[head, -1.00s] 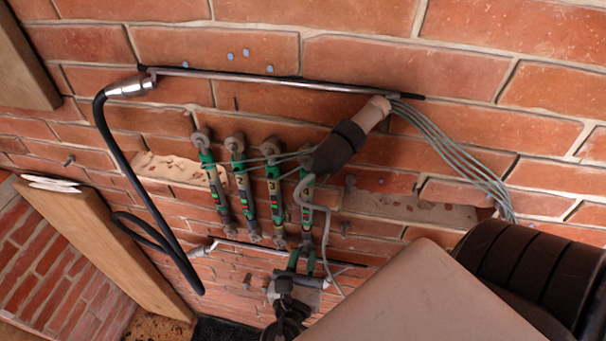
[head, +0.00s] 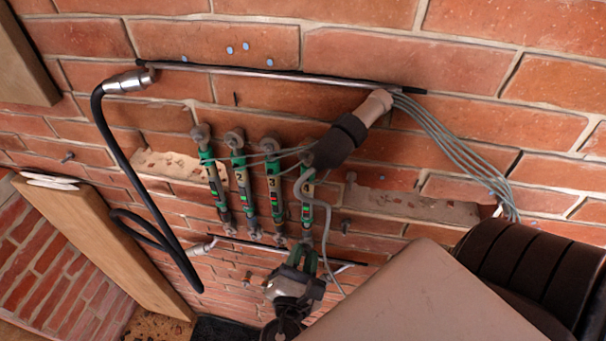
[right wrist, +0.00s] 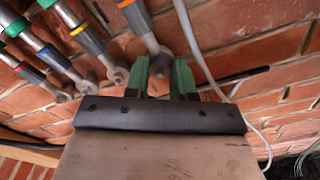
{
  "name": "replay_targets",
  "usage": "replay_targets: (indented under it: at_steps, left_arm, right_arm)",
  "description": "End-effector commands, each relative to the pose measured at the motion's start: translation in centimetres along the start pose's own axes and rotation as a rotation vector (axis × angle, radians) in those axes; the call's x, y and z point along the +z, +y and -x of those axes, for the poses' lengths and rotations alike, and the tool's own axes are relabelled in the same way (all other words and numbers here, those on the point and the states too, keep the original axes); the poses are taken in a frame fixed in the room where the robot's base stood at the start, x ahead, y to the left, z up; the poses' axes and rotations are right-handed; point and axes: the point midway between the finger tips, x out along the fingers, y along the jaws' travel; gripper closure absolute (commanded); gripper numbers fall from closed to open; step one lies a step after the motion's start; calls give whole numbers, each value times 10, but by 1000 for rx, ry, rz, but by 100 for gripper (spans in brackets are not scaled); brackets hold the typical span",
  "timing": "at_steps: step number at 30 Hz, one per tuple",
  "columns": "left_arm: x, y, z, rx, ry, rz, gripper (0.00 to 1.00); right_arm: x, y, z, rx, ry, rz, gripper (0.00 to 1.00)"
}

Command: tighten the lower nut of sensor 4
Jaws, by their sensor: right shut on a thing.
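Sensor 4 (head: 307,210) is the rightmost of the green-and-grey sensors on the brick wall. Its top is hidden behind a dark sleeve (head: 340,142). In the right wrist view its grey lower rod (right wrist: 140,20) runs down to the lower nut (right wrist: 160,62). My right gripper (head: 303,251) is at the lower end of sensor 4. In the right wrist view the green fingers of my right gripper (right wrist: 161,72) stand either side of the nut, shut on it. My left gripper does not show.
Sensors 3 (head: 275,190), 2 (head: 241,185) and 1 (head: 214,180) hang close by on the left. A thin grey cable (head: 328,245) hangs just right of my right gripper. A black hose (head: 124,150) loops at the left, near a wooden board (head: 105,245).

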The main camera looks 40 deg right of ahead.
Motion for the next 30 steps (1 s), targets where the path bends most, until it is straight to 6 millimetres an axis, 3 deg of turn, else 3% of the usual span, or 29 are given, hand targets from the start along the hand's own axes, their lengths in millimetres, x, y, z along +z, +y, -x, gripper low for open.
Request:
replay_targets:
  at_steps: [9, 22, 23, 27, 30]
  left_arm:
    - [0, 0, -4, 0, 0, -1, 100]
    - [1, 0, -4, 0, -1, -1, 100]
    - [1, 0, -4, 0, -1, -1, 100]
    - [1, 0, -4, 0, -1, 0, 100]
    - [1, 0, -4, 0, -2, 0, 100]
  right_arm:
    - [-1, 0, 0, 0, 1, -98, 99]
    - [-1, 0, 0, 0, 2, -109, 99]
    - [-1, 0, 0, 0, 2, -109, 74]
    - [0, 0, 0, 0, 1, -108, 53]
    - [0, 0, 0, 0, 1, -108, 49]
